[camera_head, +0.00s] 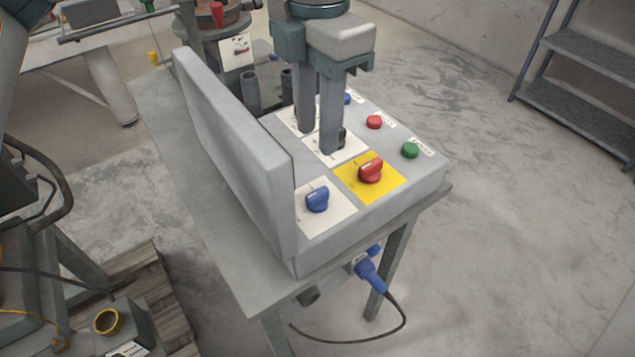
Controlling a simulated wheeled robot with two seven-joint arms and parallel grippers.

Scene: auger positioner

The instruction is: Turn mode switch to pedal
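The control box (425,180) lies on a small grey table and has several knobs and buttons. My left gripper (319,142) points down over it from the top, its two grey fingers apart with white panel showing between them. A dark knob (341,138) on a white plate is partly hidden by the nearer finger; I cannot tell whether they touch. A blue knob (317,199) sits on a white plate at the near end, and a red knob (370,170) sits on a yellow plate. The labels are too small to read, so I cannot tell which is the mode switch. My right gripper is not in view.
An upright grey panel (235,150) stands along the box's left side. A red button (374,122), a green button (410,150) and a partly hidden blue button (347,98) line the right side. A blue plug (370,275) with cable hangs below.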

